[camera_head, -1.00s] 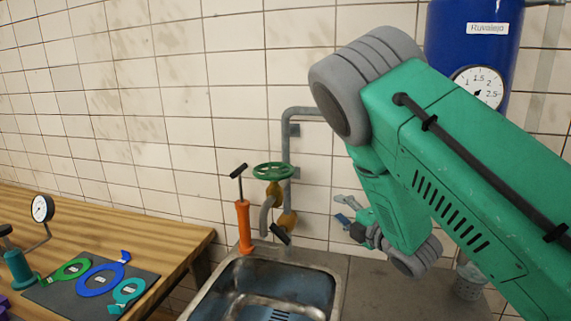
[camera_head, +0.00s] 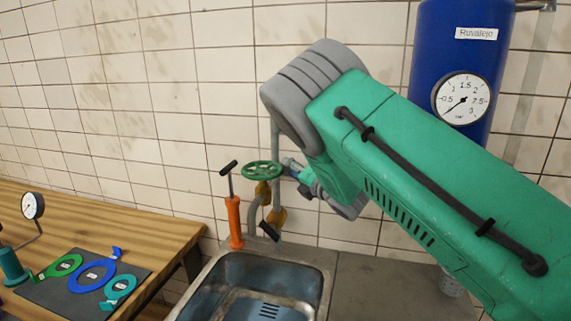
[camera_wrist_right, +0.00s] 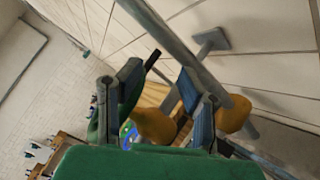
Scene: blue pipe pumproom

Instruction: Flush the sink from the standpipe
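The standpipe is a grey wall pipe (camera_head: 275,140) with a green handwheel (camera_head: 262,169) on a yellow valve body, a curved grey spout (camera_head: 254,212) and a lower yellow valve (camera_head: 276,217) with a black lever (camera_head: 269,232). The metal sink (camera_head: 240,268) is below it. My right gripper (camera_head: 291,167) is just right of the handwheel. In the right wrist view my right gripper (camera_wrist_right: 160,76) has its fingers apart. The handwheel (camera_wrist_right: 97,126) shows partly behind the left finger, and a yellow valve body (camera_wrist_right: 153,126) shows in the gap. Contact cannot be told. My left gripper is not in view.
An orange hand pump (camera_head: 235,222) stands at the sink's back left corner. A blue tank (camera_head: 455,45) with a dial (camera_head: 462,99) is at right.

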